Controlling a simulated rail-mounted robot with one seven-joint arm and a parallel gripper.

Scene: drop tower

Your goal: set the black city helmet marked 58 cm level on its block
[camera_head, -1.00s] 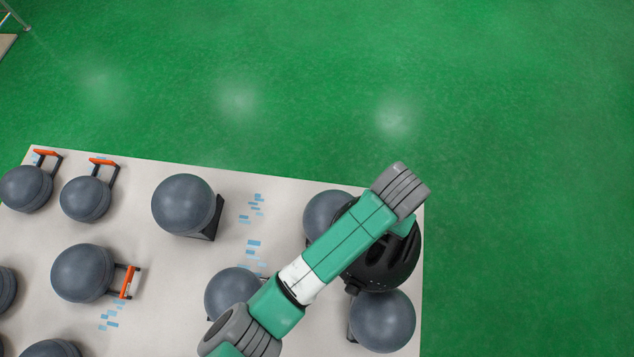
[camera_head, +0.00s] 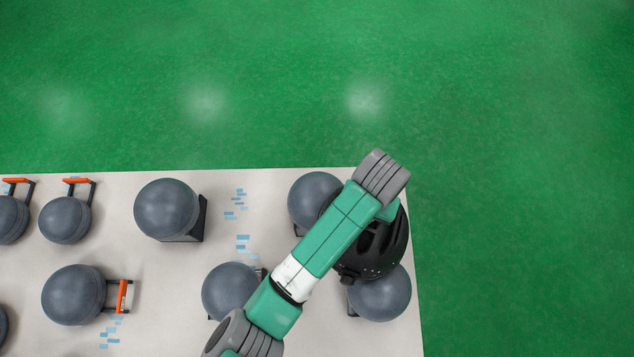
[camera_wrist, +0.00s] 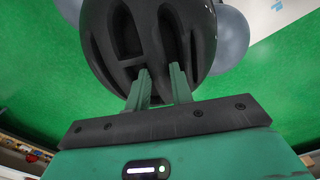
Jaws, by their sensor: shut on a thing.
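The black helmet (camera_head: 374,248) hangs below the end of my arm at the right end of the table, partly hidden by the arm. In the wrist view the helmet (camera_wrist: 107,45) fills the upper middle, and the two fingers of my gripper (camera_wrist: 160,82) are shut on it at its vents. No size mark is readable. Grey round blocks lie close around it: one behind (camera_head: 314,198), one in front (camera_head: 380,295) that the helmet partly overlaps in the picture, and one to the left (camera_head: 229,290). I cannot tell which block is the helmet's own, nor whether the helmet touches any.
The pale table (camera_head: 270,187) carries several more grey blocks, such as one at the back (camera_head: 167,208) and one at the left (camera_head: 74,294). Some have orange-handled brackets (camera_head: 123,296) beside them. Blue marks (camera_head: 243,244) lie on the tabletop. Green floor is clear beyond and to the right.

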